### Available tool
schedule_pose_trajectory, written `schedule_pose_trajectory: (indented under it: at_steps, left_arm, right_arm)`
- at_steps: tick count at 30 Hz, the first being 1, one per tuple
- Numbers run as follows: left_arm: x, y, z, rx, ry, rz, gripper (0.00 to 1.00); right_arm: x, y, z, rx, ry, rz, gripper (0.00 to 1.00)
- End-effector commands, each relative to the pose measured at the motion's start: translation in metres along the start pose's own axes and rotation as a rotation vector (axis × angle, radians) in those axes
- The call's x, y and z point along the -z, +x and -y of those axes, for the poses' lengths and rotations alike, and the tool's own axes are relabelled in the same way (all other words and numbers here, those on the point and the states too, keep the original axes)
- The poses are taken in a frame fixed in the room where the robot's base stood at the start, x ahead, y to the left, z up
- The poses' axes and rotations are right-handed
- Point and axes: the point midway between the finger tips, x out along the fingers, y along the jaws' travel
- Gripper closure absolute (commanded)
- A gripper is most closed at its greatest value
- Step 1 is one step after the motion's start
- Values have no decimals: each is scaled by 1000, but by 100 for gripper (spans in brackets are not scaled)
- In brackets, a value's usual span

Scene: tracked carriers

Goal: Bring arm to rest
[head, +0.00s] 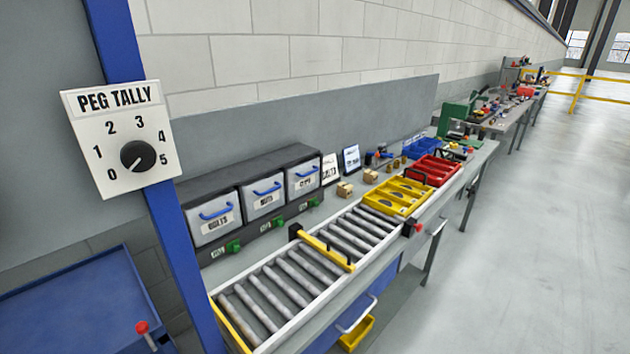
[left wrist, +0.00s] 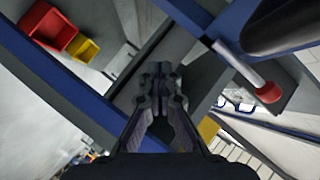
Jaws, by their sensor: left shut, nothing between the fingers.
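My left gripper (left wrist: 160,88) shows in the left wrist view with its dark fingers together and nothing between them. It hangs in front of grey and blue structure, apart from anything I can make out. Neither of my arms shows in the head view, and my right gripper is in no frame.
A peg tally dial (head: 138,155) is on a blue post at left. A blue surface (head: 70,310) with a red-knobbed lever (head: 146,334) is below it. Clear floor lies at right.

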Motion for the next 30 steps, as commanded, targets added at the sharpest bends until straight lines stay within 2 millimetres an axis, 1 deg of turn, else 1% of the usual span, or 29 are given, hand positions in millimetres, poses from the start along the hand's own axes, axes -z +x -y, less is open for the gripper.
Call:
schedule_pose_trajectory:
  at_steps: [1,2,3,4,5,6,7,8,9,11,12,14,15,17,18,20,21,23,24,25,27,30]
  left_arm:
    - [-29,-4,-7,-25,-28,88,100]
    - [-48,-9,-12,-41,-48,148,100]
    - [-75,-16,-19,-61,-77,232,100]
    - [-97,-24,-24,-76,-102,303,100]
    - [-119,-34,-31,-91,-129,379,100]
    - [-148,-49,-39,-108,-166,485,100]
    - [-171,-63,-45,-119,-195,569,100]
    - [-192,-79,-51,-128,-224,653,100]
    - [-218,-102,-59,-137,-264,767,100]
    - [-252,-141,-71,-144,-321,939,100]
    - [-272,-170,-78,-144,-360,1055,100]
    - [-295,-217,-89,-138,-414,1232,100]
    - [-271,-203,-135,-175,-471,1198,100]
    - [-243,-196,-184,-217,-533,1182,100]
    - [-225,-192,-213,-244,-572,1175,100]
    - [-195,-187,-257,-283,-632,1162,100]
    - [-173,-183,-284,-308,-672,1153,100]
    - [-142,-178,-320,-343,-725,1140,100]
    - [-123,-175,-339,-363,-757,1132,100]
    - [-109,-173,-353,-377,-778,1126,100]
    - [-82,-169,-377,-404,-819,1115,100]
    - [-59,-166,-396,-426,-854,1105,100]
  right_arm:
    - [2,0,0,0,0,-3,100]
    - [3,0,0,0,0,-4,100]
    - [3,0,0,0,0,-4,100]
    - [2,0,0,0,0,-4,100]
    - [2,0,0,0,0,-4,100]
    - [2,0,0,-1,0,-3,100]
    - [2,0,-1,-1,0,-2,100]
    - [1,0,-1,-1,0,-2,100]
    - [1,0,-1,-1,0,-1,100]
    - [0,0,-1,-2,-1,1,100]
    - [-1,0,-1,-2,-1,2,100]
    - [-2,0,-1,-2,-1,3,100]
    - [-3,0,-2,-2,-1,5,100]
    - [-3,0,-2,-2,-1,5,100]
    - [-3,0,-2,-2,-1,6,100]
    - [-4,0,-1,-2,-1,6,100]
    - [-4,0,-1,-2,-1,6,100]
    - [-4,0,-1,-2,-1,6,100]
    - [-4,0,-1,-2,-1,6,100]
    - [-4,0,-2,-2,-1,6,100]
    - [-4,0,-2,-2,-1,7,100]
    - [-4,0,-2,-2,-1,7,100]
